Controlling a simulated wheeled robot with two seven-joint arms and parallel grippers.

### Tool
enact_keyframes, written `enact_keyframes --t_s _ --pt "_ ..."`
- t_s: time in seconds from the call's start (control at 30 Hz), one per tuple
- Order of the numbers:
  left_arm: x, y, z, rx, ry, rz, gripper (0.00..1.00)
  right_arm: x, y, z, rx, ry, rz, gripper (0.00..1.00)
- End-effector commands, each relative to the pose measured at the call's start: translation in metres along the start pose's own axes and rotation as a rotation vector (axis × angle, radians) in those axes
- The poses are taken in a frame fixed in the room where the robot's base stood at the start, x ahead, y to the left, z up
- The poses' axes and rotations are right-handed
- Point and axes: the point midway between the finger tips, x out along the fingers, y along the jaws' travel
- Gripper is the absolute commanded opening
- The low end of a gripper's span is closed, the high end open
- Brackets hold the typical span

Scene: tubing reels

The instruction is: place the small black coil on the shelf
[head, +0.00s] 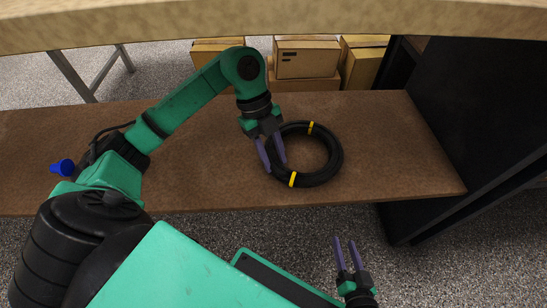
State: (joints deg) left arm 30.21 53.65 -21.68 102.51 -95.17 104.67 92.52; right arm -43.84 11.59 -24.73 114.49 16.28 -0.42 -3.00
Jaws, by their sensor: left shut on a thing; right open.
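The small black coil (333,157) is a ring of black tubing with two yellow bands, one at its far side and one at its near side. It is over the right part of a brown shelf board (390,120); whether it rests on the board or hangs just above it I cannot tell. My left gripper (271,165) is shut on the left side of the coil, its purple fingers pointing toward the near side. My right gripper (346,243) is open and empty, low in front of the board's near edge, above the speckled floor.
A pale board (250,22) spans the top of the view, above the brown shelf. Cardboard boxes (307,58) stand behind the shelf. A dark cabinet or panel (470,90) borders the right side. A blue object (62,167) is at the left. The shelf's right end is clear.

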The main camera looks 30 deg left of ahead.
Motion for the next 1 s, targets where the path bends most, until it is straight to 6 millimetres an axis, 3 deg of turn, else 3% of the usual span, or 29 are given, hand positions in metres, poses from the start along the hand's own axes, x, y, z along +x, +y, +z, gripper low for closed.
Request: enact_keyframes --t_s 0.03,0.07,0.1,0.13,0.47,0.8,1.0 --pt "0.000 0.000 0.000 0.000 0.000 0.000 0.00 0.000 0.000 0.000 0.000 0.000 0.000 0.50" --pt "0.000 0.000 0.000 0.000 0.000 0.001 0.48 0.000 0.000 -0.001 0.000 0.000 0.000 0.50" --pt "0.000 0.000 0.000 0.000 0.000 0.001 0.63 0.000 0.000 -0.001 0.000 0.000 0.000 0.50" --pt "0.000 0.000 0.000 0.000 0.000 0.001 0.66 0.000 0.000 -0.001 0.000 0.000 0.000 0.50" --pt "-0.006 0.000 0.000 0.000 0.000 0.000 0.66 -0.002 -0.002 -0.003 0.000 -0.003 0.000 0.50" --pt "-0.071 -0.001 -0.001 0.000 0.000 0.000 0.66 -0.013 -0.014 -0.035 -0.019 -0.055 -0.006 0.50" --pt "-0.076 0.000 0.000 0.001 0.001 0.001 0.66 -0.013 -0.015 -0.035 -0.020 -0.063 -0.006 0.50"
